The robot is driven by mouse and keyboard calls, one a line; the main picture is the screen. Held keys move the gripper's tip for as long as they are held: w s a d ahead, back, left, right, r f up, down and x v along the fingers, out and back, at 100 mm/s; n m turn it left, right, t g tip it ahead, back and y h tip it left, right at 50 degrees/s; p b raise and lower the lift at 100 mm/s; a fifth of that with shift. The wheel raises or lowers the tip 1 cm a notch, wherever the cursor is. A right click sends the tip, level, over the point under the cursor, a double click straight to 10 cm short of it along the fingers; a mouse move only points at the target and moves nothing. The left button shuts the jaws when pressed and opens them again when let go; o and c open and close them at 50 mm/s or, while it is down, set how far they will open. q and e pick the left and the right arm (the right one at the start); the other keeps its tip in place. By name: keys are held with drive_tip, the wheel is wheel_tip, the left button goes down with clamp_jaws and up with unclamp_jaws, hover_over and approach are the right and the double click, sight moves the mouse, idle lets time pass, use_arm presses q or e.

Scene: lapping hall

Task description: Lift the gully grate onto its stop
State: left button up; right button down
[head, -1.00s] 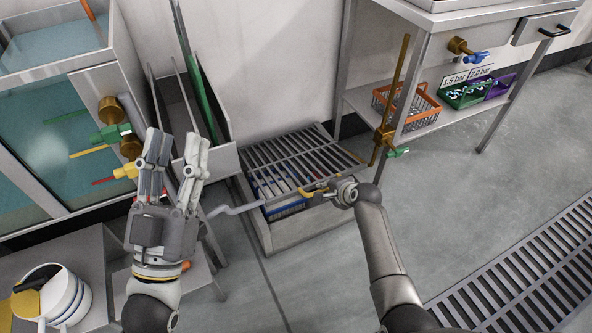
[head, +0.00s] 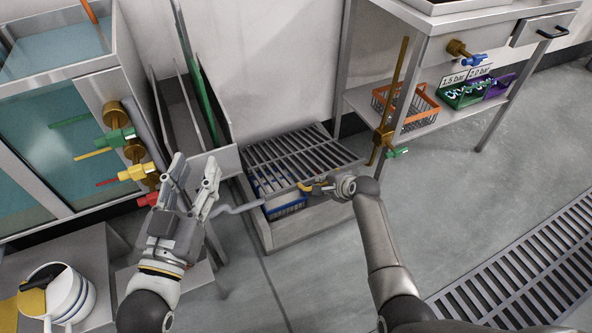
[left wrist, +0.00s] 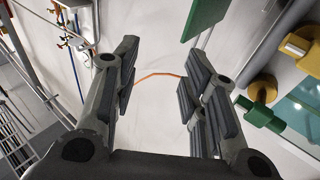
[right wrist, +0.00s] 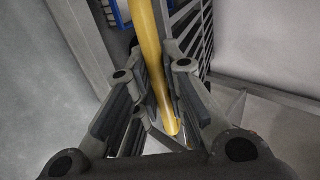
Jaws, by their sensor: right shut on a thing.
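The gully grate (head: 297,156) is a set of grey bars over a low pit by the wall. Its near edge is raised, and a blue basket (head: 288,210) shows below it. My right gripper (head: 318,186) is shut on the yellow handle at the grate's near edge. The yellow handle (right wrist: 147,45) runs between the fingers in the right wrist view. My left gripper (head: 196,165) is open and empty, left of the pit. A bent grey bar (head: 240,208) sticks out between it and the pit. I cannot tell which part is the stop.
Coloured valves (head: 117,138) on a tank stand left of my left gripper. A steel table (head: 430,55) with an orange basket (head: 408,108) on its shelf stands right of the pit. A white bucket (head: 68,295) is at lower left. The floor at right is clear, with a drain (head: 530,265).

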drive_tip(key=shift+w+r+p, duration=0.2)
drive_tip(key=shift+r+p, duration=0.2)
drive_tip(key=shift+r, duration=0.15)
use_arm(q)
drive_tip(key=s+a+f+g+y+p, duration=0.1)
drive_tip(key=s+a+f+g, duration=0.1)
drive_tip(key=f+g, duration=0.3)
drive_tip(key=s+a+f+g+y+p, duration=0.2)
drive_tip(key=s+f+g, duration=0.3)
drive_tip(key=f, duration=0.5)
drive_tip(key=shift+n, duration=0.3)
use_arm(e)
drive_tip(key=shift+w+a+r, duration=0.1)
drive_tip(key=shift+w+r, duration=0.2)
drive_tip(key=shift+r, duration=0.35)
drive_tip(key=shift+w+a+r, duration=0.15)
drive_tip(key=shift+w+r, duration=0.2)
drive_tip(key=shift+r, duration=0.35)
drive_tip(key=shift+w+a+r, duration=0.1)
drive_tip(key=shift+w+r, duration=0.2)
drive_tip(key=shift+r, duration=0.35)
use_arm(q)
drive_tip(key=shift+s+f, duration=0.1)
